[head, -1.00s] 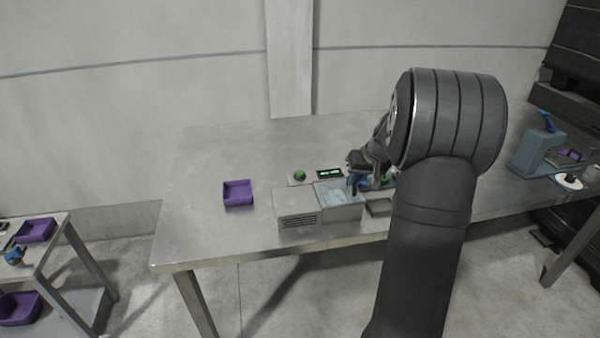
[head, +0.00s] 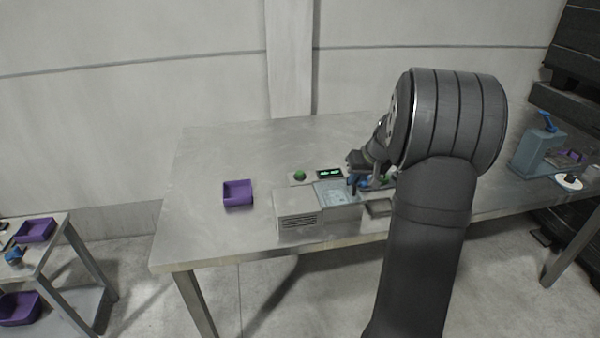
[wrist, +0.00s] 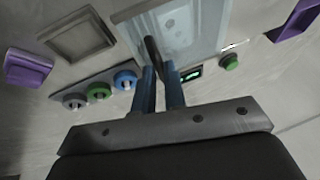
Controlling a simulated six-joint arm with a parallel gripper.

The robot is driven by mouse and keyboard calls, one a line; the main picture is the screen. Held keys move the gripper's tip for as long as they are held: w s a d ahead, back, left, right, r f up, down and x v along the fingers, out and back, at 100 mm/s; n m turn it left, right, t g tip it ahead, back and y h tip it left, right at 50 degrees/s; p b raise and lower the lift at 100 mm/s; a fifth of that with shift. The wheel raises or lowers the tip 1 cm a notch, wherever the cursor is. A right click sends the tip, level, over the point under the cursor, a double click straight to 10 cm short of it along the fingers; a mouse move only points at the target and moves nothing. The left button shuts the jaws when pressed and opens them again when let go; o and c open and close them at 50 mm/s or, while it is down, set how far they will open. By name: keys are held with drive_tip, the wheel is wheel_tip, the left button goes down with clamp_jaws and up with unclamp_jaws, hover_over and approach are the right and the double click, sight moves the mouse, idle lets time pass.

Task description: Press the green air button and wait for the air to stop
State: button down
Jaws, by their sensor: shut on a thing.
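The round green button (head: 299,175) stands on a small plate left of a lit green display (head: 330,174), behind the grey box. In the wrist view the button (wrist: 230,62) is right of the display (wrist: 192,73), apart from my fingers. My gripper (wrist: 160,75) is shut on a dark bar at the edge of a clear pale-blue lid (wrist: 190,25). In the head view my gripper (head: 356,184) is at the right side of the lid (head: 338,194), partly hidden by my arm. Nothing touches the green button.
A grey vented box (head: 297,212) stands left of the lid. A purple tray (head: 238,193) lies further left on the steel table (head: 200,240). In the wrist view blue (wrist: 124,78), green (wrist: 98,90) and purple (wrist: 73,100) knobs sit beside a square recess (wrist: 77,43).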

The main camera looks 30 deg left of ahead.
drive_tip(key=shift+d, duration=0.1)
drive_tip(key=c, duration=2)
unclamp_jaws()
drive_tip(key=shift+c, duration=0.2)
drive_tip(key=shift+w, duration=0.1)
clamp_jaws()
drive_tip(key=shift+w+r, duration=0.3)
drive_tip(key=shift+r, duration=0.05)
drive_tip(key=shift+a+r+t, duration=0.15)
drive_tip(key=shift+a+t, duration=0.15)
drive_tip(key=a+n+t, duration=0.1)
drive_tip(key=a, duration=0.1)
drive_tip(key=a+r+h, duration=0.1)
drive_tip(key=a, duration=0.1)
drive_tip(key=a+r+n+t, duration=0.1)
drive_tip(key=a, duration=0.2)
drive_tip(key=shift+n+t+h, duration=0.3)
drive_tip(key=s+a+r+n+t, duration=0.1)
drive_tip(key=a+r, duration=0.1)
drive_tip(key=a, duration=0.3)
drive_tip(key=s+a+r+n+t+y, duration=0.1)
drive_tip(key=a+r+n+t, duration=0.1)
drive_tip(key=a, duration=0.3)
drive_tip(key=shift+s+a+r, duration=0.15)
drive_tip(key=shift+a+r, duration=0.2)
drive_tip(key=shift+r, duration=0.3)
